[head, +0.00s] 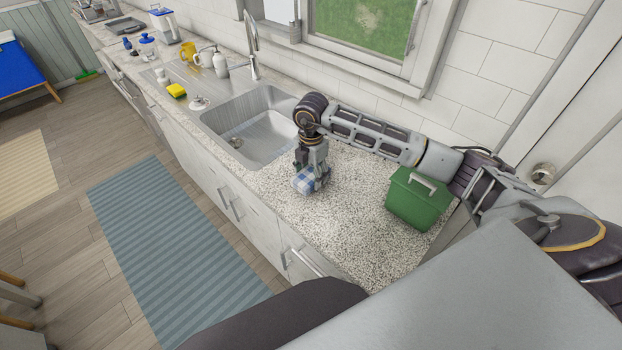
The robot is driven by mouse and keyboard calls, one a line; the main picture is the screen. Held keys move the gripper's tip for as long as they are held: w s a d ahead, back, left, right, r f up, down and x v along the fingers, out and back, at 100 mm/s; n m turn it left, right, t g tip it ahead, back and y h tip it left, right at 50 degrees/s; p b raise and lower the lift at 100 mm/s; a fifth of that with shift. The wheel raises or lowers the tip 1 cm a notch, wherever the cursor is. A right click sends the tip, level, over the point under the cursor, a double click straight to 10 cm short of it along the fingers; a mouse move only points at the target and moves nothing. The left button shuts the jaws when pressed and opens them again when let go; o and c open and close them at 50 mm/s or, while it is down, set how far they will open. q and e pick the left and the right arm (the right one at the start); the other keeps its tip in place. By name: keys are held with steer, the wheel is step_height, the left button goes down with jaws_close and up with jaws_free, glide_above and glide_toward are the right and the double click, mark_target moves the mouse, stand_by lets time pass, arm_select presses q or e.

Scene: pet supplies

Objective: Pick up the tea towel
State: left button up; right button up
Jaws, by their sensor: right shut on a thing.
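The tea towel (305,182) is a small blue and white checked bundle at the counter, just right of the sink and near the front edge. My right gripper (312,174) points down over it and is shut on it, with the fingers partly hiding the cloth. I cannot tell whether the towel touches the counter or is slightly above it. My left gripper is not in view.
The steel sink (215,118) lies left of the towel, with a tall faucet (252,45) behind. A green lidded bin (418,198) stands to the right, below my right arm. A yellow sponge (176,90) and white soap dispenser (220,66) are farther left. The speckled counter (350,225) between towel and bin is clear.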

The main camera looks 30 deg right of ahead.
mark_target(311, 173)
step_height(311, 173, up, 7)
steer(key=shift+r+b, duration=0.15)
steer(key=shift+b, duration=0.3)
steer(key=o, duration=0.5)
steer(key=c, duration=0.4)
steer(key=shift+s+a, duration=0.1)
